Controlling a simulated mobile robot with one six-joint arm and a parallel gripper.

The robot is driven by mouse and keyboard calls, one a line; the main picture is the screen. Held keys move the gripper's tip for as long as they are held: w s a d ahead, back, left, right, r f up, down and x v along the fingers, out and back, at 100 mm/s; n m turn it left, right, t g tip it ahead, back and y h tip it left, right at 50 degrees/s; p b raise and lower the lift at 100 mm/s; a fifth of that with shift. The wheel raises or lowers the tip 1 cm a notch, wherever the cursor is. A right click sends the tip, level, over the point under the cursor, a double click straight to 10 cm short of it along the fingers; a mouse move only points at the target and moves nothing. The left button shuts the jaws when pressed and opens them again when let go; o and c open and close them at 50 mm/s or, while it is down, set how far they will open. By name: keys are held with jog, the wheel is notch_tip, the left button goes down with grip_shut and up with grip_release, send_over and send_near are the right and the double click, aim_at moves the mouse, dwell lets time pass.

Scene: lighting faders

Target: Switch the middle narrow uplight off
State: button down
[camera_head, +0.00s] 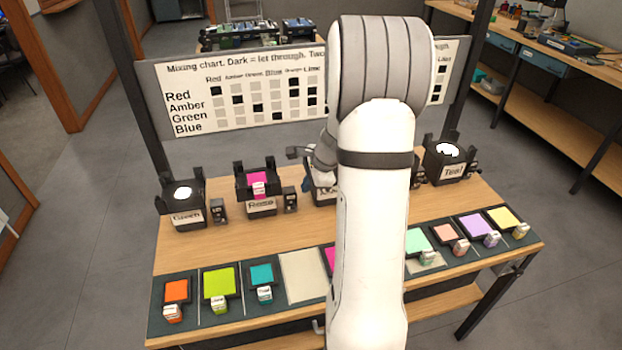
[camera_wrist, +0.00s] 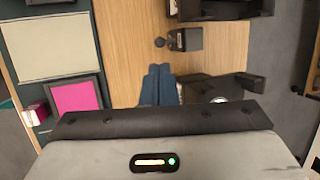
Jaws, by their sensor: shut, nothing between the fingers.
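A row of black uplights stands along the back of the bench. The middle uplight (camera_head: 322,192) is mostly hidden behind my arm in the head view, its label unreadable. In the wrist view what looks like the same uplight (camera_wrist: 200,87) lies to the right of my fingers, with a bright white patch showing inside. Its switch box is not visible. My gripper (camera_wrist: 158,72) is shut and empty, its blue fingers over bare wood beside that uplight. I cannot tell whether they touch it.
The Green uplight (camera_head: 182,197), Rose uplight (camera_head: 260,206) and Teal uplight (camera_head: 447,168) stand in the row. Small switch boxes (camera_head: 290,200) sit beside uplights. Coloured filters (camera_head: 220,284) line the front, with a pale empty panel (camera_head: 303,278). A mixing chart (camera_head: 235,95) hangs behind.

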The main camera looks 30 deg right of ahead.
aim_at(295, 205)
jog(key=x, duration=0.8)
jog(key=shift+w+a+f, duration=0.1)
jog(key=shift+f, duration=0.1)
jog(key=shift+f+b, duration=0.15)
jog(key=shift+b, duration=0.35)
